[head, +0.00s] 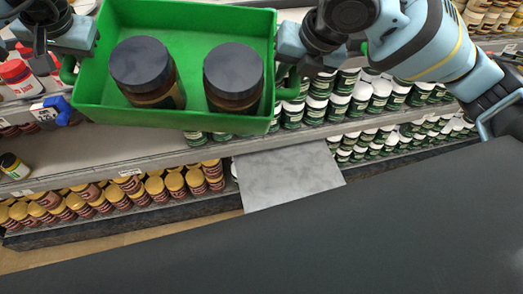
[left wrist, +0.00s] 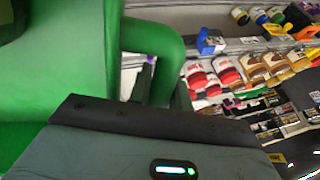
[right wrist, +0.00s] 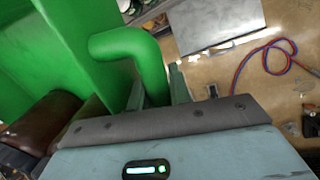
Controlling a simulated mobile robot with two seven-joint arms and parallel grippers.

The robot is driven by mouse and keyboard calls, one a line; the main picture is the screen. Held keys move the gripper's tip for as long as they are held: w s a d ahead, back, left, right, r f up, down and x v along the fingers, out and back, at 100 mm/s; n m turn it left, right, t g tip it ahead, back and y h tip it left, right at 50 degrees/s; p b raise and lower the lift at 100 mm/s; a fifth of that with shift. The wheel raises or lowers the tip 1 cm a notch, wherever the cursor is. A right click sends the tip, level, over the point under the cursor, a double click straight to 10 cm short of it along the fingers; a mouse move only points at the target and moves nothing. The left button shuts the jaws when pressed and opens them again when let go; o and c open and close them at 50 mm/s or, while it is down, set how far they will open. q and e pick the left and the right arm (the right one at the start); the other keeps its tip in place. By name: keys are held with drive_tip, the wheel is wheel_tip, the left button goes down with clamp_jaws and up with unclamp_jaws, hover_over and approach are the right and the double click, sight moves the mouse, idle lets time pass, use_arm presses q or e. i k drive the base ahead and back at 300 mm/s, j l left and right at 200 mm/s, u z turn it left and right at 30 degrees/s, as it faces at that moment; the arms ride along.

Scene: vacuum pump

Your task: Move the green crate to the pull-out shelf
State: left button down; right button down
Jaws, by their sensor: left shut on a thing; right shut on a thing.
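The green crate (head: 180,117) is in the air at the upper left of the head view, with two dark-lidded jars (head: 140,65) inside. My left gripper (head: 70,62) is shut on its left handle, and the green handle also shows in the left wrist view (left wrist: 160,38). My right gripper (head: 286,72) is shut on its right handle, which shows in the right wrist view (right wrist: 135,45). The pull-out shelf, seemingly the bare grey plate (head: 290,177), sticks out from the rack below and right of the crate. It also shows in the right wrist view (right wrist: 212,22).
Shelves behind hold rows of green-and-white jars (head: 375,95) and yellow-lidded jars (head: 130,188). A blue clamp-like object (head: 53,110) sits on the shelf edge at left. A large dark surface (head: 330,240) fills the foreground. A red and blue cable (right wrist: 265,55) lies on the floor.

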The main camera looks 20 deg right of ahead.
sight(282, 174)
drive_tip(key=k+l, duration=0.1)
drive_tip(key=l, duration=0.4)
drive_tip(key=k+l, duration=0.1)
drive_tip(key=l, duration=0.35)
drive_tip(key=k+l, duration=0.1)
drive_tip(key=l, duration=0.4)
drive_tip(key=z, duration=0.05)
